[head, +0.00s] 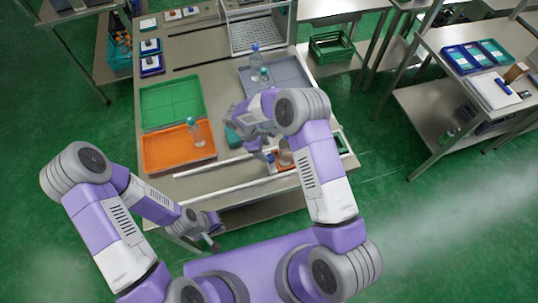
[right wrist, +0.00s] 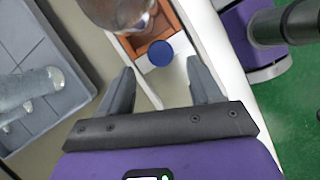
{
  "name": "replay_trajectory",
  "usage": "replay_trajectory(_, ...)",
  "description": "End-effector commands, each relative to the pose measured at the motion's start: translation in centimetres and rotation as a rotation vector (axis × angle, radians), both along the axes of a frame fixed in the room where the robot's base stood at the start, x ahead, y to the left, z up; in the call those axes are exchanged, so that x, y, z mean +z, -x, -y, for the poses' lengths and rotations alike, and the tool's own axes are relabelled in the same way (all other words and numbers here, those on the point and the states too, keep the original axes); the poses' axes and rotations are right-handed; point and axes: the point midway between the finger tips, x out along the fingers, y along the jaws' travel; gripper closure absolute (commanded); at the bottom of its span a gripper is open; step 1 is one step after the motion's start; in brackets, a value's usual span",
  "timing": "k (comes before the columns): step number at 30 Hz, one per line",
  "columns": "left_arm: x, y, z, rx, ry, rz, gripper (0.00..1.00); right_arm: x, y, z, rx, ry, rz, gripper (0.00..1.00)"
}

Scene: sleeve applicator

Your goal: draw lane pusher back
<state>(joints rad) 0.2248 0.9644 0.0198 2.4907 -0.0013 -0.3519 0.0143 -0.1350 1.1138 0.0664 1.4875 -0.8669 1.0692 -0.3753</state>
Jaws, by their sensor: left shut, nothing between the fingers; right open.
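The lane pusher appears as a white block with a round blue knob (right wrist: 160,53) in the right wrist view, between two white rails. An orange-brown piece and a clear rounded bottle (right wrist: 118,12) are just beyond it. My right gripper (right wrist: 160,72) is open, its two fingers spread to either side just short of the knob and not closed on it. In the head view the pusher (head: 271,168) is partly hidden by my right arm, with my right gripper (head: 262,152) close by. My left gripper (head: 212,243) is shut and empty, low in front of the table edge.
The table holds a green tray (head: 172,103), an orange tray (head: 155,153) with a bottle (head: 196,133), and a grey tray (head: 295,72) with bottles. A white rail (head: 215,178) runs along the front. A side table (head: 420,90) stands at right.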

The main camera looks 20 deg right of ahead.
Motion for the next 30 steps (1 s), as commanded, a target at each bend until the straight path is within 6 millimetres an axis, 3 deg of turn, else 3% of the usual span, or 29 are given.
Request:
replay_trajectory(9,0.5,0.0,0.0,0.000,0.000,0.000,1.00,-4.3,0.7,1.7,-0.003,-0.002,-0.002,0.36)
replay_trajectory(20,0.6,0.0,0.0,0.000,0.000,0.000,1.00,-5.0,0.8,1.9,-0.002,-0.003,0.001,0.36)
replay_trajectory(30,0.6,0.0,0.0,0.000,0.000,0.000,1.00,-4.9,0.8,1.9,-0.003,-0.003,0.000,0.85)
